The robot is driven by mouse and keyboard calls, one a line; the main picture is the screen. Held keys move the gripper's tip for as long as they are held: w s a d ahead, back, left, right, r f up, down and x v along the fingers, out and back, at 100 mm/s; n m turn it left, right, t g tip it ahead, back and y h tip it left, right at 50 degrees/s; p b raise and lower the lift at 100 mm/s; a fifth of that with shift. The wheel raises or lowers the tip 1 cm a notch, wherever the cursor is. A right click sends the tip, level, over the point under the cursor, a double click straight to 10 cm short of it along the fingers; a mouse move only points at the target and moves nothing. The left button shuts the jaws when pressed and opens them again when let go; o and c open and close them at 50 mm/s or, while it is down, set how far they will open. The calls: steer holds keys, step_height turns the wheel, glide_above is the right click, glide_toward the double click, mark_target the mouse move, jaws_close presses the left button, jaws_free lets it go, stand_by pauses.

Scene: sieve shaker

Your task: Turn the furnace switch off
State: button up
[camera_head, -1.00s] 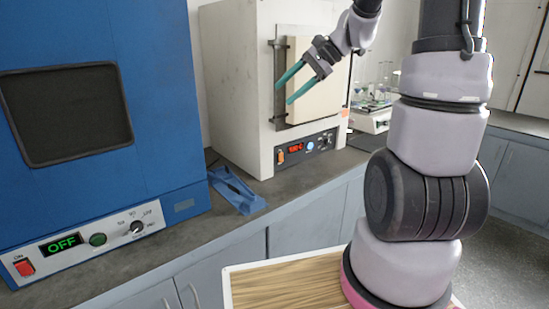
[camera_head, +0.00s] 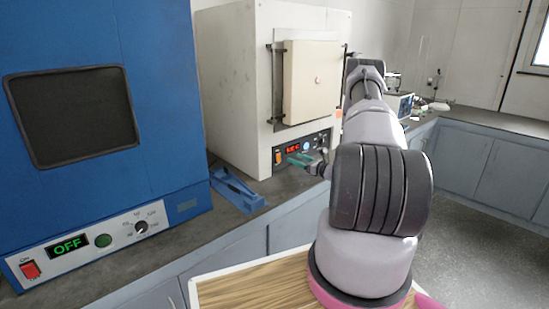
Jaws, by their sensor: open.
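The white furnace (camera_head: 235,90) stands on the counter with its cream door (camera_head: 312,80) closed. Its dark control panel (camera_head: 318,141) is low on the front, with a lit red display (camera_head: 293,150) and a small orange switch (camera_head: 278,156) at the left end. My gripper (camera_head: 296,160) is in front of the panel, below the display and just right of the switch. Its teal fingers point left and look slightly apart. They hide part of the lower panel. I cannot tell whether a fingertip touches the panel.
A blue oven (camera_head: 165,75) stands at the left, its green display (camera_head: 68,246) reading OFF beside a red switch (camera_head: 30,270). A blue tool-like object (camera_head: 236,190) lies on the counter (camera_head: 195,229) between the two machines. Glassware and equipment stand on the counter behind my arm.

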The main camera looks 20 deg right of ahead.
mark_target(279, 154)
steer(key=shift+d+f+m+h, duration=0.2)
steer(key=shift+f+m, duration=0.05)
steer(key=shift+f, duration=0.25)
steer(key=shift+d+f+m+h, duration=0.15)
steer(key=shift+f+m+h, duration=0.1)
steer(key=shift+f, duration=0.25)
steer(key=x, duration=1)
steer(key=shift+w+a+r, duration=0.1)
steer(key=shift+w+r, duration=0.05)
steer(key=shift+w, duration=0.1)
